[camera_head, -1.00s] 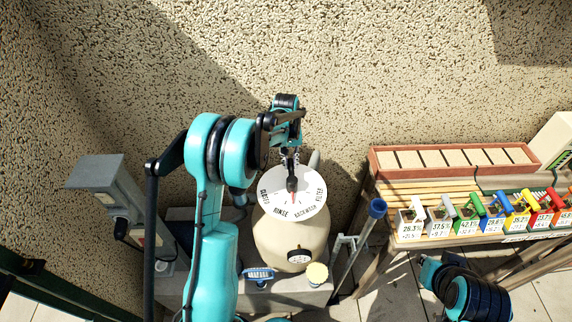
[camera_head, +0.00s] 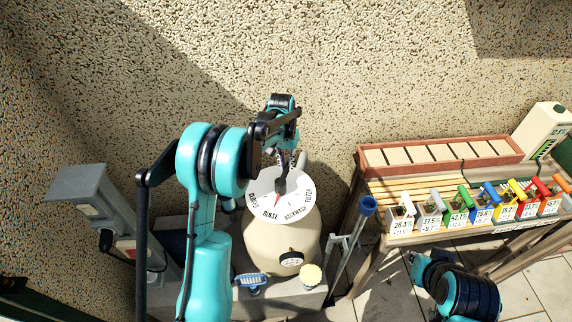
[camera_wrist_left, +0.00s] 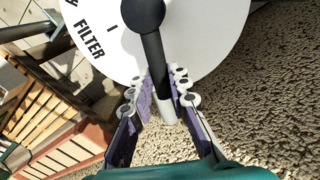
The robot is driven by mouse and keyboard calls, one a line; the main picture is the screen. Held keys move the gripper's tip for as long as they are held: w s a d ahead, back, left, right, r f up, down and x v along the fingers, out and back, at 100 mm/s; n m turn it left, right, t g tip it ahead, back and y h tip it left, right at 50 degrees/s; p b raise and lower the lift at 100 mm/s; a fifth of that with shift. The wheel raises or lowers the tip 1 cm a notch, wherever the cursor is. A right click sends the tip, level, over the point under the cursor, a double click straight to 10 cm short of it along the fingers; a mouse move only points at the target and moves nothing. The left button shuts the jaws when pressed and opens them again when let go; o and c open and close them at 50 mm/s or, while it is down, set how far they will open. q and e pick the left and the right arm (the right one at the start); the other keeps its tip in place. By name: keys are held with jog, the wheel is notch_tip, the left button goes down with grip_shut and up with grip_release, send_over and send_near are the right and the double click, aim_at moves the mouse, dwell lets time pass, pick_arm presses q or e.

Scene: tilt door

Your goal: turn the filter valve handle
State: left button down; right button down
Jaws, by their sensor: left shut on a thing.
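The filter valve handle (camera_head: 280,186) is a dark lever on a round white dial (camera_head: 297,198) on top of a beige tank (camera_head: 275,243). The dial's labels read CLOSED, RINSE, BACKWASH and FILTER. The handle's red pointer faces the near side, toward RINSE. My left gripper (camera_head: 287,162) is at the handle's far end, beyond the hub. In the left wrist view, its purple-padded fingers (camera_wrist_left: 163,88) are shut on the handle's lever (camera_wrist_left: 154,55), with the pale tip showing between them. My right gripper is out of view.
A wooden bench (camera_head: 405,185) at the right holds a planter box (camera_head: 366,162) and a row of coloured-handled items. A blue-topped pole (camera_head: 368,205) stands between tank and bench. A grey box post (camera_head: 80,185) is at left. The speckled wall rises behind.

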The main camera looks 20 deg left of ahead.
pick_arm(q)
jog(key=c, duration=1.4)
grip_release()
jog(key=shift+c, duration=0.2)
jog(key=shift+r, duration=0.1)
notch_tip(320, 180, up, 12)
jog(key=shift+a, duration=0.4)
